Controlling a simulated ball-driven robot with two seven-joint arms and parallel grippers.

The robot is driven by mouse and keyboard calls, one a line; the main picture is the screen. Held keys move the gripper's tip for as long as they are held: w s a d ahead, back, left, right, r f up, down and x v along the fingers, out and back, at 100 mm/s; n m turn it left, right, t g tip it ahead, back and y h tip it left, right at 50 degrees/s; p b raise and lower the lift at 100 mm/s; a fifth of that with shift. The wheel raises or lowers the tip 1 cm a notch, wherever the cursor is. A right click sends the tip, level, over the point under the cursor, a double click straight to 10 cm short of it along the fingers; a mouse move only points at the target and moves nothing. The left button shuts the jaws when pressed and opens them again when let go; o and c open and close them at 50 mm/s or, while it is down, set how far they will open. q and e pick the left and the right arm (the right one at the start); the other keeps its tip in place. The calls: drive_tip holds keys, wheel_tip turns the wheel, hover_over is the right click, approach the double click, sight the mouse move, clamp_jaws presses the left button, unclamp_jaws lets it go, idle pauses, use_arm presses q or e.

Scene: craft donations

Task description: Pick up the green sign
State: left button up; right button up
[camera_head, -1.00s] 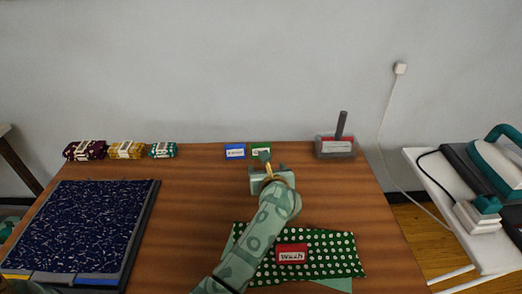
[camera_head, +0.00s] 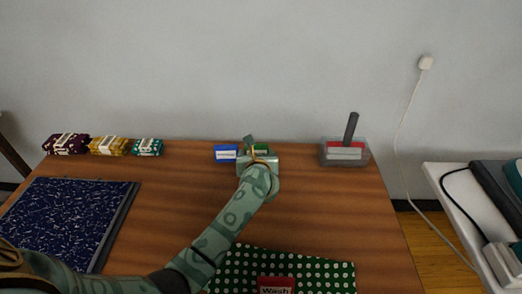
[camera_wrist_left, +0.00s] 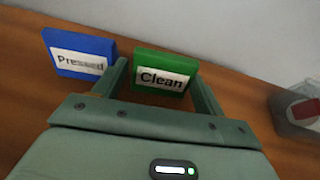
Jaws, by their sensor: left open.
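The green sign (camera_wrist_left: 165,72) reads "Clean" on a white label and stands on the table at the back. In the head view only its top (camera_head: 261,147) shows behind my gripper. My left gripper (camera_head: 258,150) is open. In the left wrist view its two fingers (camera_wrist_left: 160,80) stand on either side of the green sign, the left finger in the gap beside the blue sign. I cannot tell whether either finger touches the green sign. My right gripper is not in view.
A blue "Pressed" sign (camera_wrist_left: 79,54) stands close to the left of the green one. A clear bin (camera_head: 345,153) is at the right, folded fabric bundles (camera_head: 107,146) at the back left. Green dotted fabric (camera_head: 320,274) with a red "Wash" sign (camera_head: 276,284) lies in front.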

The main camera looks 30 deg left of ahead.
use_arm(q)
drive_tip(key=shift+s+r, duration=0.2)
drive_tip(key=shift+r, duration=0.05)
drive_tip(key=shift+f, duration=0.1)
drive_tip(key=c, duration=0.6)
